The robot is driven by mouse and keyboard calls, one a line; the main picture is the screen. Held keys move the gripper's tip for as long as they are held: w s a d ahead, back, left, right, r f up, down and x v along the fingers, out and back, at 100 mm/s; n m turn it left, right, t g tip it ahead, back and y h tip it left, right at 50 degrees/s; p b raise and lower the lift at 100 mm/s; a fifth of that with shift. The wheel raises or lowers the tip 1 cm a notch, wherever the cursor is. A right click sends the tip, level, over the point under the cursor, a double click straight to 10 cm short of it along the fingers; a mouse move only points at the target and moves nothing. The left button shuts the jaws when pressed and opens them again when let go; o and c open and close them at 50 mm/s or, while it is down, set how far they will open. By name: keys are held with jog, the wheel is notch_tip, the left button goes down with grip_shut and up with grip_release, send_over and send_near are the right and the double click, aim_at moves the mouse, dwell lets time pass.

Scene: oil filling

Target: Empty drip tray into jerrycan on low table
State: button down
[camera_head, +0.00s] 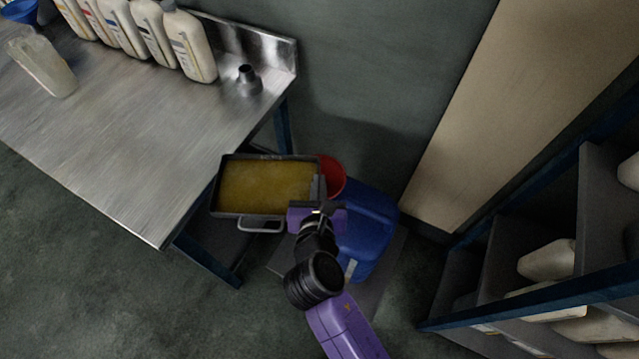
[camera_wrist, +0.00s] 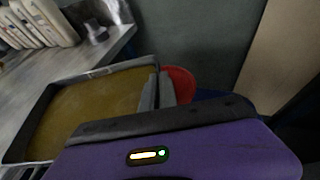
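The drip tray (camera_head: 236,213) is a dark rectangular pan holding yellow-brown oil, with a grey handle on its near side. It also shows in the wrist view (camera_wrist: 25,114). My gripper (camera_head: 319,188) is at the tray's right end, with its fingers at that wall; it appears shut on the tray's edge. The tray is held up off the floor beside the steel table and looks about level. The blue jerrycan (camera_head: 372,225) stands below and to the right, partly hidden by my arm. A red funnel (camera_head: 333,176) sits at the jerrycan's top, partly hidden behind the tray and gripper.
A steel table (camera_head: 130,150) at left carries several white bottles (camera_head: 190,45), a clear jug (camera_head: 42,65) and a small metal funnel (camera_head: 247,80). A shelf rack (camera_head: 530,310) with pale containers stands at right. The jerrycan rests on a low grey table (camera_head: 385,275).

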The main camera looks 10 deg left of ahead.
jog(key=shift+f+b, duration=1.75)
jog(key=shift+b, duration=0.45)
jog(key=shift+r+p, duration=0.1)
jog(key=shift+p, duration=0.55)
jog(key=shift+m+g+y+p, duration=0.3)
jog(key=shift+m+g+p, duration=0.15)
jog(key=shift+p, duration=0.45)
jog(key=shift+r+m+g+y+p, duration=0.25)
jog(key=shift+g+y+p, duration=0.1)
jog(key=shift+p, duration=1.5)
jog(key=shift+w+d+r+m+g+y+p, duration=0.15)
jog(key=shift+m+g+y+p, duration=0.35)
jog(key=shift+p, duration=2.55)
